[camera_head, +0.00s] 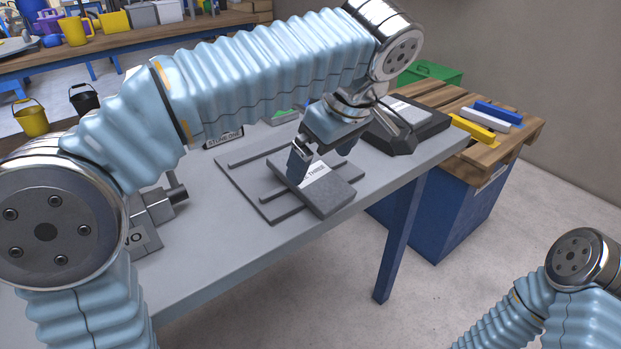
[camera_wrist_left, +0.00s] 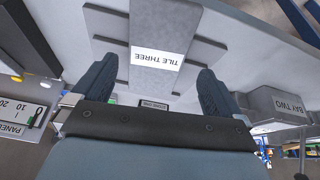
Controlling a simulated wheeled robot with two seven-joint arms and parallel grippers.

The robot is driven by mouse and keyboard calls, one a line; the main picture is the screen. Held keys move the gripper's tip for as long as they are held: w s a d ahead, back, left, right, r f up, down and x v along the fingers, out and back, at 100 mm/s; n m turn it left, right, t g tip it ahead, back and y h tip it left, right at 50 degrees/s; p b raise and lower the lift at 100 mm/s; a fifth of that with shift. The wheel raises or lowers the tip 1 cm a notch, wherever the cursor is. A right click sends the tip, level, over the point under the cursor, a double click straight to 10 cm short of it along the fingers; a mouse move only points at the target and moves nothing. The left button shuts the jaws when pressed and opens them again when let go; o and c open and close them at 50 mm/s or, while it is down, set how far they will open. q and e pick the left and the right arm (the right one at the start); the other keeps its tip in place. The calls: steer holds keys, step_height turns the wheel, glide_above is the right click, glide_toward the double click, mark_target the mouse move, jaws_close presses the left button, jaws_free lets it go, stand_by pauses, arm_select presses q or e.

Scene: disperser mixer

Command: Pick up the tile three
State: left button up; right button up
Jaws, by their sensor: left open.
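Tile three is a flat grey slab (camera_head: 325,195) with a white label. It lies on a grey plate with raised strips (camera_head: 247,182) on the table. In the left wrist view the tile (camera_wrist_left: 157,22) shows with its label, "TILE THREE", between the finger lines. My left gripper (camera_head: 321,160) is open, pointing down at the tile's labelled end. In the left wrist view its fingers (camera_wrist_left: 155,72) stand apart on either side of the tile. Whether they touch it, I cannot tell. My right gripper is out of view.
A dark block (camera_head: 410,112) with a white label sits on the table beyond the gripper. A sign reading "STONE ONE" (camera_head: 224,139) stands at the back. A grey "BAY TWO" box (camera_wrist_left: 275,107) shows in the wrist view. A wooden pallet top (camera_head: 515,128) holds coloured bars.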

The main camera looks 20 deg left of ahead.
mark_target(313, 176)
arm_select(q)
steer(key=x, duration=0.5)
steer(key=shift+w+f, duration=0.15)
steer(key=shift+w, duration=0.05)
steer(key=shift+c, duration=0.3)
steer(key=c, duration=1.2)
